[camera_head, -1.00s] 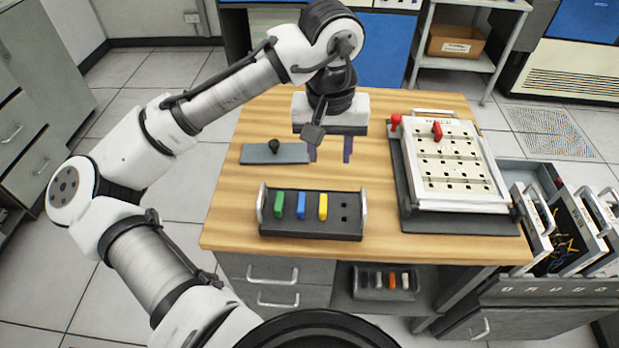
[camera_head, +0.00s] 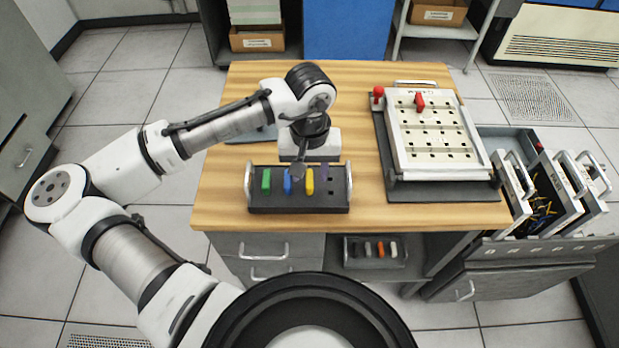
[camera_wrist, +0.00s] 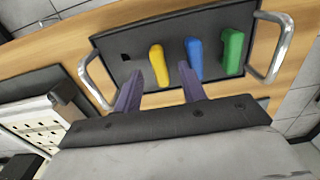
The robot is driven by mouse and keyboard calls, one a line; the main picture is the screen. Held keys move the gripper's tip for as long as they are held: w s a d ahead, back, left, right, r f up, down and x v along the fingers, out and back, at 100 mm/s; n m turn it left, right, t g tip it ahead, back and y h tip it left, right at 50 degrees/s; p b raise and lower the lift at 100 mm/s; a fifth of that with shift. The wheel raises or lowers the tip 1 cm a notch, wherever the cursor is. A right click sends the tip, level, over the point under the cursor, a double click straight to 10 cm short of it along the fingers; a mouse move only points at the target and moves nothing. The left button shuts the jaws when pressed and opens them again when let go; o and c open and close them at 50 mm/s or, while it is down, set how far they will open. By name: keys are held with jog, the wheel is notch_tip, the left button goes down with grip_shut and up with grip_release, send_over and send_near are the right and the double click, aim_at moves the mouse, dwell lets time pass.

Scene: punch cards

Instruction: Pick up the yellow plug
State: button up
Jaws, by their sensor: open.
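The yellow plug (camera_head: 310,182) stands in the black plug holder (camera_head: 262,205), between the blue plug (camera_head: 288,186) on its left and empty holes on its right. My gripper (camera_head: 311,172) is open and empty, low over the holder. In the wrist view, the yellow plug (camera_wrist: 158,66) shows between the two purple fingertips (camera_wrist: 160,72), with nothing held. There the right finger's tip is close to the blue plug (camera_wrist: 194,58); I cannot tell whether they touch. In the head view a dark part of my wrist covers some of the blue plug's top.
The green plug (camera_head: 266,180) stands at the holder's left, and metal handles rise at both ends. A white punched board (camera_head: 432,140) with red pieces lies to the right. A grey plate (camera_head: 262,134) is partly behind my arm. Bare wood lies between holder and board.

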jog(key=shift+f, duration=0.7)
grip_shut()
jog(key=shift+r, duration=0.15)
notch_tip(320, 180, up, 20)
jog(key=f+b, duration=0.1)
notch_tip(320, 180, up, 6)
jog(key=p, duration=0.5)
send_over(310, 178)
jog(key=shift+f, duration=0.1)
dwell(0.4)
